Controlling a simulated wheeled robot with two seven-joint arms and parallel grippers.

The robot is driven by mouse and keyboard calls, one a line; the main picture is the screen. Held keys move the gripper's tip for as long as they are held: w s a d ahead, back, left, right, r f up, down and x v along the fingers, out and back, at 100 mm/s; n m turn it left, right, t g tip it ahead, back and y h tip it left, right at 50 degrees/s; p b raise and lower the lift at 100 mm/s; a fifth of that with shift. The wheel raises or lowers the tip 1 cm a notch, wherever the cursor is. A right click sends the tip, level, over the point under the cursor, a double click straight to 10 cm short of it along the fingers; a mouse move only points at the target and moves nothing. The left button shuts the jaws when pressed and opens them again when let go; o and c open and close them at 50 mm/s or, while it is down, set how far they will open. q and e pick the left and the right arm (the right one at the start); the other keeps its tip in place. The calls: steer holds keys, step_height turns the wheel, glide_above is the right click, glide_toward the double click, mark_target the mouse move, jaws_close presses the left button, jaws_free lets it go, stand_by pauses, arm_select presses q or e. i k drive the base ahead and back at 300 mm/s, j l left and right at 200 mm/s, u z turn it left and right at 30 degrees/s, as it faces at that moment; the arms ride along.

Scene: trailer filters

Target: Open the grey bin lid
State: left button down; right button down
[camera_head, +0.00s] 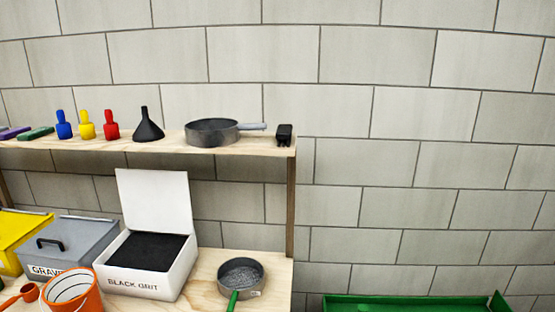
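The grey bin (38,268), with a label that reads "GRAV" before it is cut off, stands on the lower wooden shelf at the left. Its grey lid (75,239) lies shut on top and has a black handle (50,243). An orange bucket in front hides part of the bin's front and label. Neither of my grippers is in view.
A white bin (165,281) labelled "BLACK GRIT" stands open right of the grey bin. A yellow bin (12,228) is at its left. The orange bucket (88,299) and a sieve (243,270) are nearby. An upper shelf (180,141) holds bottles, a funnel and a pan.

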mark_target(69, 238)
steer(key=u, duration=1.3)
